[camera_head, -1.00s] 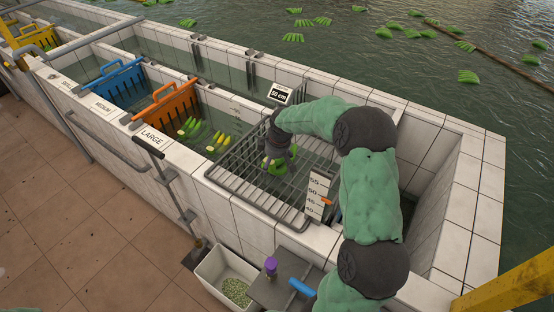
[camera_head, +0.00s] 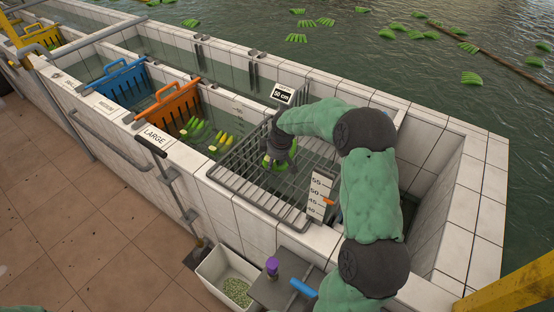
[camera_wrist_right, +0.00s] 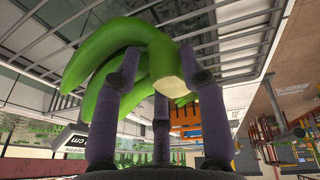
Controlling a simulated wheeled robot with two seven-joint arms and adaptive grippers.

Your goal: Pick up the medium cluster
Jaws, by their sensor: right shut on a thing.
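A green banana cluster (camera_wrist_right: 120,50) is in the fingers of my right gripper (camera_wrist_right: 158,75), seen close in the right wrist view. The fingers close around it near its pale cut stem end. In the head view my right gripper (camera_head: 280,158) is over the metal wire rack, and a little of the green cluster (camera_head: 267,160) shows beside the fingers. The rest of the cluster is hidden there, and I cannot tell whether it touches the rack. My left gripper is not in view.
The wire rack (camera_head: 237,185) has a height scale (camera_head: 318,193) and a "50 cm" display (camera_head: 282,93). Other clusters (camera_head: 220,142) float near the orange basket. A white bin (camera_head: 212,268) stands below.

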